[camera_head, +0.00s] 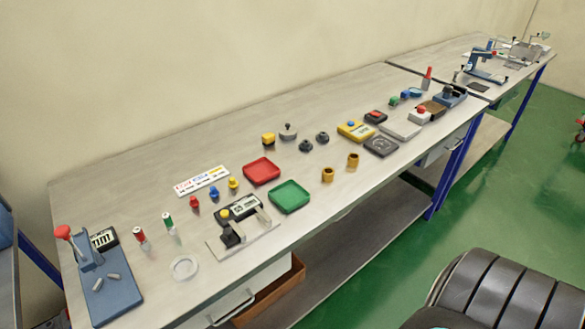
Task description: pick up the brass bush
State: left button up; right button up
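Two small brass-coloured, bush-like cylinders stand upright near the front edge of the long grey workbench, right of the green tray. The left one (328,175) is slightly nearer to me, and the other brass-coloured cylinder (352,161) stands just right of and behind it. They look alike and stand apart. Neither of my grippers is in view, and nothing touches either cylinder.
A green tray (290,196) and a red tray (262,171) lie left of the cylinders. A dark square block (381,146) lies to their right. Behind are dark knobs (306,146). The bench around the cylinders is clear. A blue lever press (105,290) stands far left.

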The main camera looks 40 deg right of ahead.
aim_at(328, 175)
jog(key=l+u, duration=0.3)
jog(key=l, duration=0.15)
jog(key=k+l+u, duration=0.1)
jog(key=l+u, duration=0.2)
jog(key=l, duration=0.15)
jog(key=k+l+u, duration=0.1)
jog(key=l+u, duration=0.25)
jog(key=l, duration=0.1)
